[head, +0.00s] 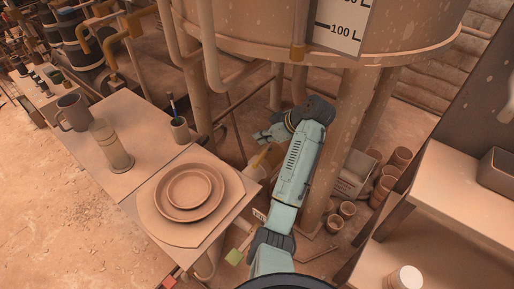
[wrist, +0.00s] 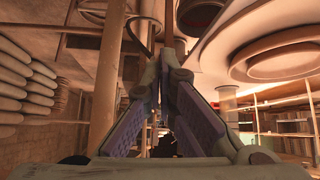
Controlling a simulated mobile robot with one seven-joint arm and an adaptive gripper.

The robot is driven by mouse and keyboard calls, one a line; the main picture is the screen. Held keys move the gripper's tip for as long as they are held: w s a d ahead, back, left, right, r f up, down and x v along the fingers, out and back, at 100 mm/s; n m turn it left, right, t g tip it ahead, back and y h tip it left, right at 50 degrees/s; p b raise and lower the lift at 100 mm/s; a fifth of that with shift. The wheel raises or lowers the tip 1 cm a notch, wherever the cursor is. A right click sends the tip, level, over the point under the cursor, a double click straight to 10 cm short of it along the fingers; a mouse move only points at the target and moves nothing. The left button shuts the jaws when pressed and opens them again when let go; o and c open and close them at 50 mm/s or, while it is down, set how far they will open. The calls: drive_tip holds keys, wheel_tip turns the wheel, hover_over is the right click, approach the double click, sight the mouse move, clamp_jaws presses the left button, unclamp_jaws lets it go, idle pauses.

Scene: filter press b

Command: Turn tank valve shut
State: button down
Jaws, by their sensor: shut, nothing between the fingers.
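The tank (head: 350,35) is a large round vessel with a volume scale, standing on thick legs at the top of the head view. My arm reaches up beneath its lower edge, and its wrist bends left there. In the wrist view my gripper (wrist: 166,52) is shut and empty, its fingers meeting at their tips. No valve handle can be made out for certain in either view.
Pots (head: 383,190) and a box (head: 354,174) stand right of a tank leg. Pipes (head: 205,45) run down the tank's left side. A shelf (head: 455,180) stands at right.

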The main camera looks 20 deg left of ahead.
sight(263, 155)
drive_tip(key=shift+a+f, duration=0.1)
drive_tip(key=shift+f, duration=0.4)
drive_tip(key=shift+w+a+f+p, duration=0.1)
drive_tip(key=shift+a+f+p, duration=0.4)
drive_tip(key=shift+f, duration=0.75)
drive_tip(key=shift+w+a+f+p, duration=0.15)
drive_tip(key=shift+f+p, duration=0.6)
drive_tip(key=shift+f, duration=0.45)
drive_tip(key=shift+s+a+f+p, duration=0.1)
drive_tip(key=shift+a+f+p, duration=0.4)
drive_tip(key=shift+f, duration=0.75)
